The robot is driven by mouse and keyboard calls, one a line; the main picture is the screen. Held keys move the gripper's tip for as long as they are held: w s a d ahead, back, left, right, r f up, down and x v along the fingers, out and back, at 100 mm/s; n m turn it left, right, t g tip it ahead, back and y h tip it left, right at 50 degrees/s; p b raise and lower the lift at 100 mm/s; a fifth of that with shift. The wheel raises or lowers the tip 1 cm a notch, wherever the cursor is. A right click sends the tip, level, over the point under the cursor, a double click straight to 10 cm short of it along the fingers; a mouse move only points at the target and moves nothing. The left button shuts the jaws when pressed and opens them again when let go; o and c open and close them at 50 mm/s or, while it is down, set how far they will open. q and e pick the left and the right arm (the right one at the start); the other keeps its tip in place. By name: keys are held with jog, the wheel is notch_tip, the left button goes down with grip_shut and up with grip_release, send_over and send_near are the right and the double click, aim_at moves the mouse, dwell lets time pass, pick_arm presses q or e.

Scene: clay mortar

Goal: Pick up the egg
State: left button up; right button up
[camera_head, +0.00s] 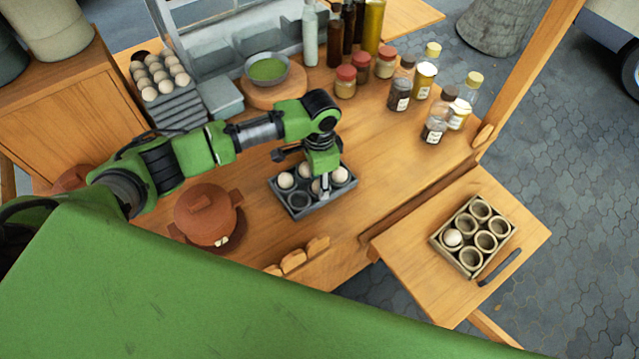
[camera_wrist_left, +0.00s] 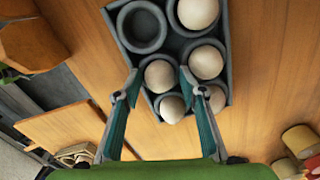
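A grey egg tray (camera_head: 315,207) sits on the wooden counter and holds several pale eggs; its near-left cup (camera_head: 298,201) is empty. My left gripper (camera_head: 324,192) points down over the tray. In the left wrist view the gripper (camera_wrist_left: 160,82) is open, its two fingers apart. One egg (camera_wrist_left: 159,75) shows between the fingertips; I cannot tell whether they touch it. Another egg (camera_wrist_left: 206,62) lies just right of the right fingertip, and an egg (camera_wrist_left: 172,109) shows lower between the fingers. My right gripper is not in view.
A wooden box with cups (camera_head: 437,240) holds one egg (camera_head: 453,238) on the side shelf at right. A lidded clay pot (camera_head: 205,216) stands left of the tray. Jars (camera_head: 398,94) and bottles (camera_head: 334,38) stand behind. Stacked egg trays (camera_head: 178,108) stand back left.

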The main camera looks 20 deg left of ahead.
pick_arm(q)
jog(key=shift+s+f, duration=0.1)
jog(key=c, duration=0.4)
